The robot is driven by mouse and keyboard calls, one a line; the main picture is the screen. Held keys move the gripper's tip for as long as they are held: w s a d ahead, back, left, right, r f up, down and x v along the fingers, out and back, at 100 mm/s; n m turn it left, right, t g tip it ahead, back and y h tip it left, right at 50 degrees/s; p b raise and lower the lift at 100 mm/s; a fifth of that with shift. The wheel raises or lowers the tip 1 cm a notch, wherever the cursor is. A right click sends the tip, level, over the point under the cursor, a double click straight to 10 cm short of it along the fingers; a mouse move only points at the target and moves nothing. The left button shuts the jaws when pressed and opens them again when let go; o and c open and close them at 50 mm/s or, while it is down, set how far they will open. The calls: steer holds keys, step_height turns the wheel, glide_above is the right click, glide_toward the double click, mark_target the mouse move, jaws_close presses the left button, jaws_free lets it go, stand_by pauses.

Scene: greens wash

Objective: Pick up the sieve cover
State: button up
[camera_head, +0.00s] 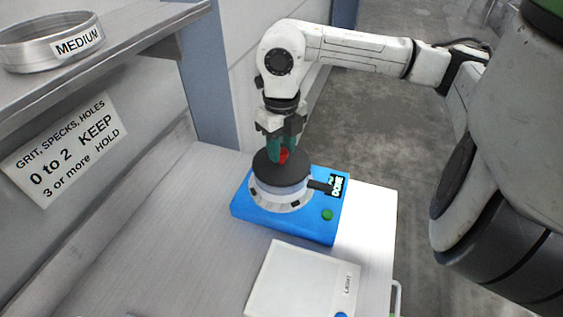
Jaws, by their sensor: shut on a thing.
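The sieve cover (268,172) is a dark round lid with a red knob (283,155) on top. It sits on, or very close over, a pale round sieve (290,199) on a blue machine (285,222); I cannot tell whether there is a gap. My gripper (283,153) points down from above with its teal fingers shut on the red knob of the cover. The fingers hide part of the knob.
The blue machine has a small display reading DONE (337,185) and a green button (327,214). A white light box (302,281) stands in front of it. A shelf at upper left holds a metal ring marked MEDIUM (40,45). The bench (170,240) is clear at left.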

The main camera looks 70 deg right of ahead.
jaws_close()
